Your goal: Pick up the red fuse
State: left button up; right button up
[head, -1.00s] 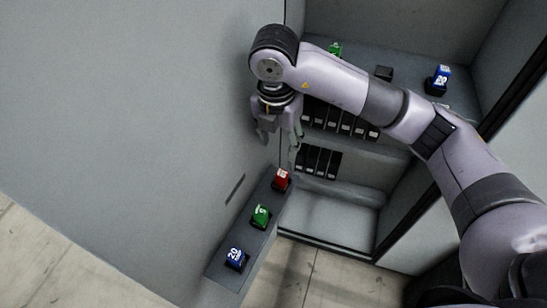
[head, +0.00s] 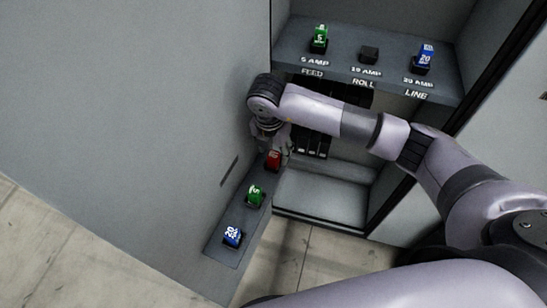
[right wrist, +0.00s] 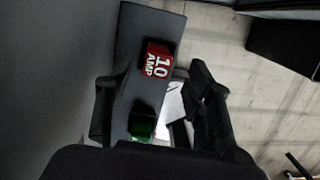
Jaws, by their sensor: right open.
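The red fuse (head: 273,161) sits at the far end of a narrow grey ledge (head: 214,247) on the left door panel. In the right wrist view the red fuse (right wrist: 157,60) shows its white "10 AMP" marking. My right gripper (head: 271,148) is open just above the red fuse, pointing down. In the right wrist view the fuse lies between and a little beyond the open fingers (right wrist: 157,82); I see no grip on it. In the head view the gripper partly covers the fuse's top. My left gripper is not in view.
A green fuse (head: 254,196) and a blue fuse (head: 232,236) sit on the same ledge. On the cabinet's upper shelf are a green fuse (head: 319,39), an empty black holder (head: 369,55) and a blue fuse (head: 424,60). Black slotted units stand below. The door panel is close beside my gripper.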

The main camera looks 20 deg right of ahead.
aim_at(273, 154)
jog(key=shift+w+f+p, duration=0.2)
jog(key=shift+f+p, duration=0.05)
jog(key=shift+f, duration=0.75)
jog(key=shift+w+f+p, duration=0.15)
jog(key=shift+f+p, duration=0.1)
jog(key=shift+f, duration=0.7)
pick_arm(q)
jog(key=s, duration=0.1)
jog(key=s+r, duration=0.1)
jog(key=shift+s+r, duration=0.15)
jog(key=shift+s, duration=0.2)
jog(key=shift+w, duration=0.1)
pick_arm(e)
jog(key=shift+c, duration=0.4)
jog(key=c, duration=0.4)
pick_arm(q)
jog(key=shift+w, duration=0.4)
pick_arm(e)
grip_shut()
